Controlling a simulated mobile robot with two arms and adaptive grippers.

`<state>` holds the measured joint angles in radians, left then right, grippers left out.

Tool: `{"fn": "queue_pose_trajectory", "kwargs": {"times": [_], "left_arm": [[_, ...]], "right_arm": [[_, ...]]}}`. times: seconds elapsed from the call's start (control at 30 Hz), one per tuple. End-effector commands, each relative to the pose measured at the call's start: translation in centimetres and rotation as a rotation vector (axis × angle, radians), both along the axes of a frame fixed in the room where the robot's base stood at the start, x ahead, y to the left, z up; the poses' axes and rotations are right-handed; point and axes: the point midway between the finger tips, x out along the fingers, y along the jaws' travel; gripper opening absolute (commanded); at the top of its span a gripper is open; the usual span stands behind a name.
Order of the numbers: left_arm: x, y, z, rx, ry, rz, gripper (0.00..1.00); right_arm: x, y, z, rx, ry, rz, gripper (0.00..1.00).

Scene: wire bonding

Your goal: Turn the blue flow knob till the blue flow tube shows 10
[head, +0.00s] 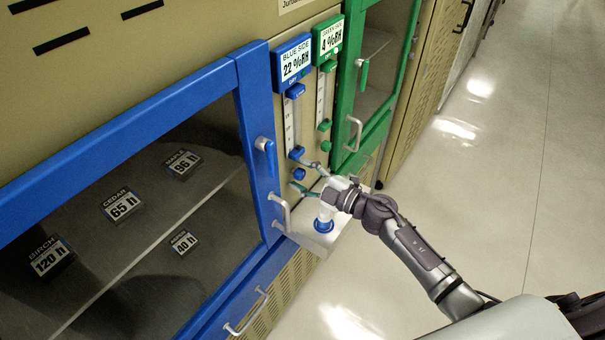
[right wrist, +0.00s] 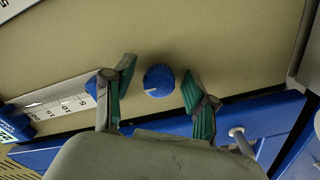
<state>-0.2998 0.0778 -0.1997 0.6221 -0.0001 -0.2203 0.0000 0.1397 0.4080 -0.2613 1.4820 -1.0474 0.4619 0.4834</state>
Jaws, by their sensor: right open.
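The blue flow knob (head: 299,173) sits on the tan panel below the blue flow tube (head: 290,125). My right gripper (head: 308,178) is open at the panel. Its green-padded fingers (right wrist: 158,90) stand on either side of the knob, with visible gaps and no contact seen. The blue flow tube also shows in the right wrist view (right wrist: 60,101), partly behind a finger; I cannot read its level. My left gripper is not in view.
The blue display (head: 292,62) reads 22 %RH and the green display (head: 328,42) reads 4 %RH. A green flow tube (head: 320,98) stands to the right. A blue-framed door (head: 257,130) with a handle is close left. A pale ledge (head: 300,236) sits below my gripper.

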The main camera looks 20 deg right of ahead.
Motion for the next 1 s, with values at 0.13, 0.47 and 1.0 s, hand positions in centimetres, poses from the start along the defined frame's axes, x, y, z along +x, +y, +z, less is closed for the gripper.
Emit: {"fn": "queue_pose_trajectory", "kwargs": {"times": [0.13,0.47,1.0], "left_arm": [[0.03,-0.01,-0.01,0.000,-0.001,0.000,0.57],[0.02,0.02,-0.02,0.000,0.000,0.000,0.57],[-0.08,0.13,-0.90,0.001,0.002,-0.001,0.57]], "right_arm": [[-0.02,0.00,0.00,0.000,0.000,0.000,0.57],[-0.03,-0.01,0.01,0.000,0.000,0.000,0.02],[-0.06,-0.02,-0.19,-0.117,-0.090,0.001,0.00]]}}
